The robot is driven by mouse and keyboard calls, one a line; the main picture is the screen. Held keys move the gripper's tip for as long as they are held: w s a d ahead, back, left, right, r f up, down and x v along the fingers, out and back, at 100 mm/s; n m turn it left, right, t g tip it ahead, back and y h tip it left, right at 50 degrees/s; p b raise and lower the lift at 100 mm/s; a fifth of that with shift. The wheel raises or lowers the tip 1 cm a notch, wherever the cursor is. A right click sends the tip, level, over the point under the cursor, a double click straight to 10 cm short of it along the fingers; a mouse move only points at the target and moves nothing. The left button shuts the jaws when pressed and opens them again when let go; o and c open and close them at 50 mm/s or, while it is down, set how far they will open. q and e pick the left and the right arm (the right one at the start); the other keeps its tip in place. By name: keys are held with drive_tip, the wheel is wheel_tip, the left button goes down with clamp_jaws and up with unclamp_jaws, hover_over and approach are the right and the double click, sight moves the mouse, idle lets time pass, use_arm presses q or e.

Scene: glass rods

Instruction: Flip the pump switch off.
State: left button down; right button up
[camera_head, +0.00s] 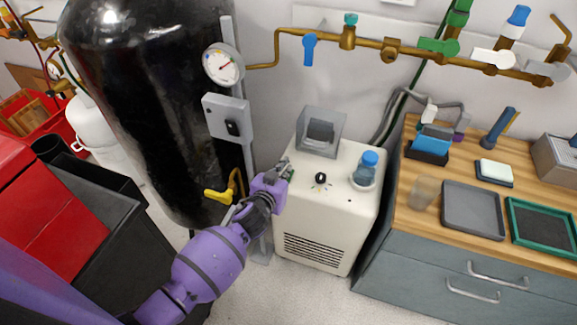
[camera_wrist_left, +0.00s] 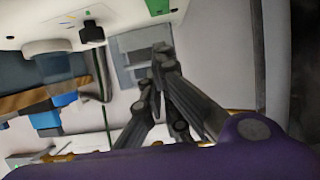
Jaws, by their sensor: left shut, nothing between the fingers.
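The white floor unit (camera_head: 330,215) has a dark knob (camera_head: 320,177) and a clear grey housing with a dark part inside (camera_head: 320,133) on its top. A grey box with a black switch (camera_head: 232,129) is on the post beside the black tank; I cannot tell which control is the pump switch. My left gripper (camera_head: 284,164) is shut and empty at the unit's left top edge, near a small green patch. In the left wrist view its fingers (camera_wrist_left: 161,50) overlap the grey housing (camera_wrist_left: 130,60); contact is unclear. The knob (camera_wrist_left: 92,32) is beside them. My right gripper is not in view.
A blue-capped bottle (camera_head: 368,170) stands on the unit's right side. A yellow-handled valve (camera_head: 218,195) is near my left forearm. The black tank (camera_head: 150,100) is to the left, and a wooden-topped bench (camera_head: 405,222) with trays is to the right.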

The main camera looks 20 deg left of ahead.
use_arm(q)
drive_tip(key=s, duration=0.6)
drive_tip(key=shift+a, duration=0.25)
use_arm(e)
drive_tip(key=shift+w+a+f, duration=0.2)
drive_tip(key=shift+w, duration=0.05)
use_arm(q)
drive_tip(key=shift+r, duration=0.1)
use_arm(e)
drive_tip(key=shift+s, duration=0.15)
use_arm(q)
drive_tip(key=s+f+g+p, duration=0.2)
drive_tip(key=s+f, duration=0.1)
drive_tip(key=s, duration=1.5)
drive_tip(key=s+f+g+p, duration=0.3)
drive_tip(key=s, duration=1.5)
drive_tip(key=shift+g+p, duration=0.3)
drive_tip(key=shift+p, duration=0.05)
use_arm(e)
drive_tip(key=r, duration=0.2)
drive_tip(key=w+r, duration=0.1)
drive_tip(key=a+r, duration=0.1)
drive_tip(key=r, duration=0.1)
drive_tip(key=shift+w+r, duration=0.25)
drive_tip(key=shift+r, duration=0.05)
